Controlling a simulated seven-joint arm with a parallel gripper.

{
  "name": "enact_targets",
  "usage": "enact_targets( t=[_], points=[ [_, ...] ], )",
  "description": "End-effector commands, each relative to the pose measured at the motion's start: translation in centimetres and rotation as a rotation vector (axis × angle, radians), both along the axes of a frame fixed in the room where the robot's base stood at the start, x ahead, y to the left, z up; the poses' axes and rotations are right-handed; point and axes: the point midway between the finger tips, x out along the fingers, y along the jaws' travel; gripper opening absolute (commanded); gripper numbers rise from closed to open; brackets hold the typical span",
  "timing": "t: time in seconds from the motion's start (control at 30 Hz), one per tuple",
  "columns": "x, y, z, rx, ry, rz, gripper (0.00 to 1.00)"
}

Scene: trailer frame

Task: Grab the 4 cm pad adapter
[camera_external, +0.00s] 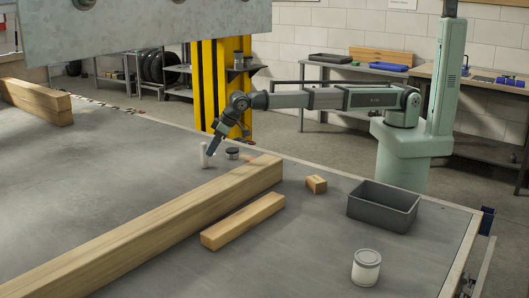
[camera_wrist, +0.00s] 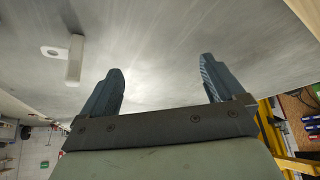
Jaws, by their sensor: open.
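My gripper (camera_external: 212,150) points down and left over the far part of the grey table, close to a small white upright cylinder (camera_external: 204,155) and a short dark jar-like piece with a pale band (camera_external: 232,153). I cannot tell which piece, if either, is the 4 cm pad adapter. In the wrist view my gripper (camera_wrist: 160,66) has its two dark fingers wide apart with nothing between them. There, a white bar-shaped piece (camera_wrist: 74,60) and a pale flat piece with a dark spot (camera_wrist: 54,51) lie left of the fingers, apart from them.
A long wooden beam (camera_external: 150,230) crosses the grey table (camera_external: 90,165), with a shorter beam (camera_external: 243,221) beside it. A small wood block (camera_external: 316,184), a grey bin (camera_external: 383,207) and a white lidded can (camera_external: 366,268) stand to the right. A metal plate (camera_external: 150,25) hangs above.

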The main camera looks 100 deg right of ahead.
Motion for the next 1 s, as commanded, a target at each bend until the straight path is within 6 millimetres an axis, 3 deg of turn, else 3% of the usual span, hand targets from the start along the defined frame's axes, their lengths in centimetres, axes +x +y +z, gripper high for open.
enact_targets(
  t=[0.03, 0.3, 0.5, 0.8, 1.0],
  points=[
    [0.5, -3.0, 0.1, 0.003, 0.002, -0.036, 0.96],
    [1.4, -17.1, 0.4, 0.027, 0.029, -0.210, 0.96],
    [0.5, -24.8, 0.5, 0.065, 0.058, -0.337, 0.96],
    [-2.2, -32.3, 0.4, 0.168, 0.127, -0.571, 0.96],
    [-4.4, -31.1, -0.1, 0.278, 0.219, -0.772, 0.96]
  ],
)
